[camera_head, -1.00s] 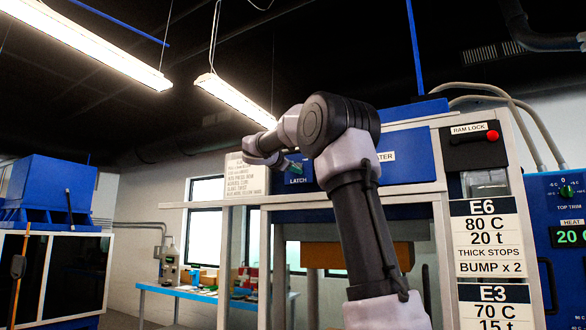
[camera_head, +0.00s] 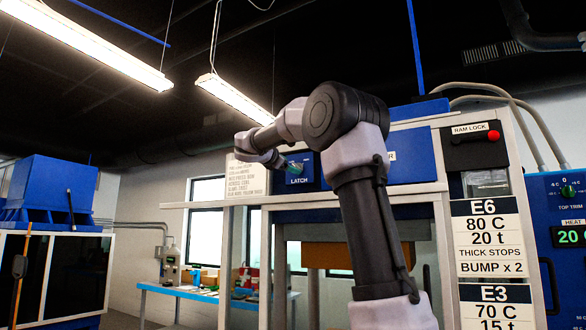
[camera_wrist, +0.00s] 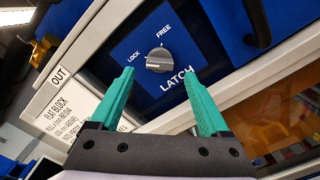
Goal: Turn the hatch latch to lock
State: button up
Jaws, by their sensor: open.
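The latch knob (camera_wrist: 158,60) is a grey round knob on a dark panel marked LATCH, with LOCK and FREE printed around it. Its white pointer mark is toward the left, below the LOCK word; I cannot tell the exact setting. My gripper (camera_wrist: 160,82) is open and empty, its two green fingers spread either side below the knob in the wrist view, not touching it. In the head view the LATCH panel (camera_head: 297,170) sits on the press's upper frame, and my gripper (camera_head: 288,166) is beside it, partly hidden by my arm.
A pale rail runs below the panel. The RAM LOCK box (camera_head: 470,145) with a red button is at the right. A blue-topped bench (camera_head: 180,291) stands behind.

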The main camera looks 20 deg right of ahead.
jog(key=v, duration=0.7)
dwell(0.3)
jog(key=s+d+f+m+g+y, duration=0.15)
jog(key=s+f+m+y, duration=0.25)
jog(key=s+f, duration=0.45)
jog(key=s+f+m+g+y, duration=0.2)
jog(key=s+f+m+y, duration=0.3)
jog(key=f, duration=0.6)
jog(key=s+a+f+m+y, duration=0.3)
jog(key=s+a+f+m, duration=0.2)
jog(key=s+f, duration=0.3)
jog(key=s+a+f+m+y, duration=0.4)
jog(key=s+a+f+m, duration=0.2)
jog(key=s+f, duration=0.2)
jog(key=shift+s+f+m, duration=0.2)
jog(key=shift+s+m, duration=0.15)
jog(key=shift+m, duration=0.05)
